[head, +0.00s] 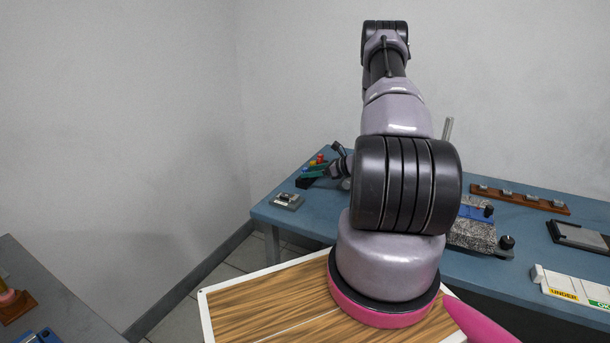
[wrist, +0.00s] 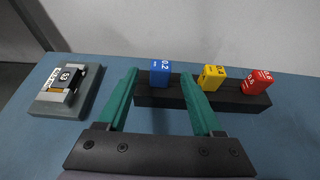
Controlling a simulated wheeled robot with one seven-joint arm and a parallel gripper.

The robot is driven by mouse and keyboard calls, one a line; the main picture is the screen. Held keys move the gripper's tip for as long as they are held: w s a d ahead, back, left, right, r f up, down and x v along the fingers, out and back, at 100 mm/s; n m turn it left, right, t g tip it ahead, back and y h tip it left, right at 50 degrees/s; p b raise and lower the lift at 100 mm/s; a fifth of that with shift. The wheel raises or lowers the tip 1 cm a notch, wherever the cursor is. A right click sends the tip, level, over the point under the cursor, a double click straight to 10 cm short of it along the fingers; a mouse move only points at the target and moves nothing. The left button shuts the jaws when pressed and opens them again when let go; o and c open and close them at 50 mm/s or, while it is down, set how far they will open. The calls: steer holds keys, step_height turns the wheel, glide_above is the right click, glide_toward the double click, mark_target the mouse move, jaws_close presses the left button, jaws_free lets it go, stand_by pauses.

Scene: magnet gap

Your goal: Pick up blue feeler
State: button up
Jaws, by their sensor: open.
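The blue feeler (wrist: 160,73), marked 0.2, stands upright at the left end of a black holder block (wrist: 235,99) in the wrist view. My gripper (wrist: 159,76) has two green fingers, open and empty. In the wrist picture the blue feeler shows between the fingertips; whether they reach around it or stop short of it I cannot tell. In the head view my gripper (head: 312,172) is at the far left of the blue table, by the holder, and my arm hides part of that area.
A yellow feeler (wrist: 212,77) and a red feeler (wrist: 257,81) stand to the right in the same holder. A grey block marked S3 (wrist: 68,90) lies to the left. The blue table (head: 300,216) also carries a wooden rack (head: 520,199) at right.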

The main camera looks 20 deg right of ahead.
mark_target(307, 171)
steer(key=x, duration=0.3)
steer(key=shift+f, duration=0.1)
jaws_close()
